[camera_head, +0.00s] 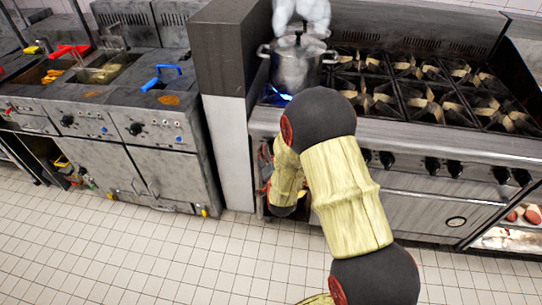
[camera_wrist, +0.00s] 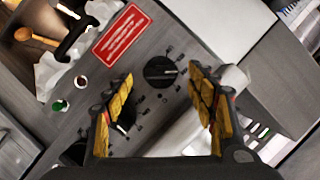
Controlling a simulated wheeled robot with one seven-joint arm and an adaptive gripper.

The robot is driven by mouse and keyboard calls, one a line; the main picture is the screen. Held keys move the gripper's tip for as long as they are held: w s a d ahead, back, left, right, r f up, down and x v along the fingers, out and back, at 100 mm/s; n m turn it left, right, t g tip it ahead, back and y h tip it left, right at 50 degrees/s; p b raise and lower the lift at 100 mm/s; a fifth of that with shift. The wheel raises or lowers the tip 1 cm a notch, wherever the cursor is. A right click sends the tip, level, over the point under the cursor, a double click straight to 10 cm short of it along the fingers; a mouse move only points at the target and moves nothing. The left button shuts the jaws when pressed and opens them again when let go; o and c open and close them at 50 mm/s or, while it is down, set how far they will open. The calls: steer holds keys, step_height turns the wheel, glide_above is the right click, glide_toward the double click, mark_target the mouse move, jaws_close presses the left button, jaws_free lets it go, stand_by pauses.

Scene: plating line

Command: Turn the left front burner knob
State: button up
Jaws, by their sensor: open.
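The stove's front panel (camera_wrist: 75,130) fills much of the wrist view. A round black knob (camera_wrist: 160,72) on it shows between the tips of my open gripper (camera_wrist: 162,75), with no visible contact. A second dark knob (camera_wrist: 125,121) is partly hidden behind the left finger. Which burner each knob belongs to cannot be told. In the head view the stove (camera_head: 440,153) stands at the right with several black knobs, such as one at the middle (camera_head: 432,167). My arm covers the left end of the knob row and hides my gripper.
A grey pillar (camera_head: 228,100) separates the stove from the fryers (camera_head: 110,110). A red label (camera_wrist: 123,33) is beside the knob. The tiled floor is clear.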

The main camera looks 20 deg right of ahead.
steer(key=shift+x, duration=1.15)
steer(key=shift+c, duration=1.2)
steer(key=c, duration=0.9)
